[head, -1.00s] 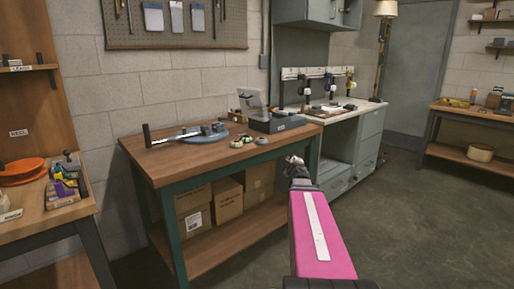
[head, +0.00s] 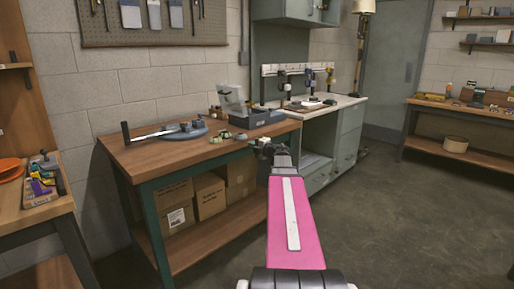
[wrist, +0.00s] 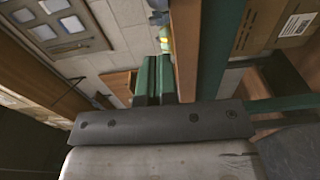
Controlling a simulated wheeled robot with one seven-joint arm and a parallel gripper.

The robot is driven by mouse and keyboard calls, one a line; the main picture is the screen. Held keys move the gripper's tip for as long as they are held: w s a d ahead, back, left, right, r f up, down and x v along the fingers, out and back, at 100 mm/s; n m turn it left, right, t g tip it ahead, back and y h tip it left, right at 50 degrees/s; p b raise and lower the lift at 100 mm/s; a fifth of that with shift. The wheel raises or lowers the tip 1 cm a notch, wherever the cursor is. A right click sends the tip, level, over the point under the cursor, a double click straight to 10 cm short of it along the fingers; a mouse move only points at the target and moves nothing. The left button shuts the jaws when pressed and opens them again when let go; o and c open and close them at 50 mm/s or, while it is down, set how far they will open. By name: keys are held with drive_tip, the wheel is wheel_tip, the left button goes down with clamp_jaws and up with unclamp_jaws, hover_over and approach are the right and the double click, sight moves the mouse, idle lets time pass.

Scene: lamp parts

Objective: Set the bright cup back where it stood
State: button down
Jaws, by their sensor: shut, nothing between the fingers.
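No bright cup can be made out for certain. Several small round, cup-like parts (head: 216,139) lie on the front right of the wooden workbench (head: 165,153), too small to tell apart. My gripper (head: 264,148) is at the end of my pink arm, in front of the bench's right end in the head view. In the wrist view its two dark green fingers (wrist: 156,62) are together with nothing between them. A small yellow and green thing (wrist: 165,40) shows beyond the fingertips, partly cut off by the bench edge.
A grey box-shaped device (head: 250,115) and a blue-based lever tool (head: 180,130) stand on the bench. Cardboard boxes (head: 208,195) sit on its lower shelf. A grey cabinet counter (head: 335,108) stands to the right. Open floor (head: 400,225) lies at the right.

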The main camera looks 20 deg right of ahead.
sight(246, 137)
drive_tip(key=w, duration=0.6)
drive_tip(key=shift+w+a, duration=0.25)
drive_tip(key=shift+w, duration=0.15)
drive_tip(key=shift+w+d, duration=0.2)
drive_tip(key=shift+w, duration=0.35)
drive_tip(key=w, duration=0.1)
drive_tip(key=w+d, duration=0.1)
drive_tip(key=w, duration=0.1)
drive_tip(key=shift+w+d, duration=0.25)
drive_tip(key=shift+w, duration=0.05)
drive_tip(key=shift+s, duration=0.1)
